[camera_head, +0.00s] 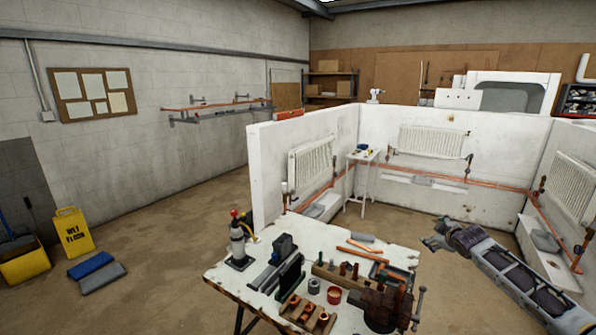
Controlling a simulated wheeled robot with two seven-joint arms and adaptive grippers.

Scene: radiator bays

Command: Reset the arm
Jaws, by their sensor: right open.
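My right arm reaches in from the lower right corner, grey with dark segments. My right gripper (432,243) is at its far end, to the right of the workbench (222,275). It is small in the picture; it looks open, with nothing seen between its fingers. It is apart from the bench tools and from the white bay walls. My left arm and left gripper do not show.
The bench holds a torch bottle (237,243), a vise (385,305), copper pipes (357,249) and fittings. Behind stand bay walls with radiators (432,141) and a small white table (362,157). A yellow wet-floor sign (74,232) stands left.

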